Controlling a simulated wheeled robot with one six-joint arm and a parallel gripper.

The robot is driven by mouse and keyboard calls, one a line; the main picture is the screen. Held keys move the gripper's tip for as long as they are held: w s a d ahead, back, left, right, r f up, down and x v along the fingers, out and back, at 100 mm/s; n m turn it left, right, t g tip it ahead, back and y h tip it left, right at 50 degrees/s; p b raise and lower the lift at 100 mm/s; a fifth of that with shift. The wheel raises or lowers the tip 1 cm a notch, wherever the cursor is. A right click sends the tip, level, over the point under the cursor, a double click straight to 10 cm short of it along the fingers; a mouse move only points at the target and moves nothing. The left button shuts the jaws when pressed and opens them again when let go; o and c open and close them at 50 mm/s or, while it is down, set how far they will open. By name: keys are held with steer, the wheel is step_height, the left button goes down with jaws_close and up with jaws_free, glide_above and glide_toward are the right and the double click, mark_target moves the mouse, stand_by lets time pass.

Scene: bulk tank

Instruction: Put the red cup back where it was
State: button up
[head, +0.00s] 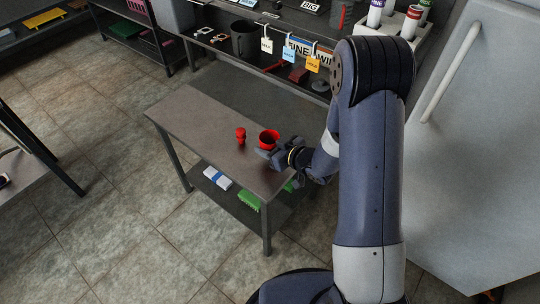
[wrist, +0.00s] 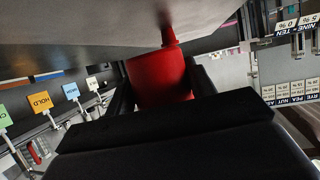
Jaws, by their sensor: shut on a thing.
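The red cup (head: 268,137) is at the table top, near its right end, with its open mouth upward in the head view. My gripper (head: 271,150) is shut on it from the right. In the wrist view, which looks upside down, the red cup (wrist: 158,78) sits between the two dark fingers. Its base is at or very near the table surface; I cannot tell whether it touches.
A small red object (head: 241,135) stands on the table (head: 190,112) just left of the cup. The table's left part is clear. Behind is a bench with hanging tags (head: 267,45), a dark pot (head: 244,40) and a red-handled tool (head: 274,66). The lower shelf holds a blue-white item (head: 217,178).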

steer(key=shift+f+b, duration=0.4)
steer(key=shift+f, duration=1.45)
steer(key=shift+f, duration=0.2)
steer(key=o, duration=1.1)
steer(key=shift+c, duration=0.2)
steer(key=shift+r, duration=0.1)
steer(key=shift+r, duration=0.2)
steer(key=p+v, duration=0.1)
steer(key=v, duration=1.1)
steer(key=shift+f, duration=0.1)
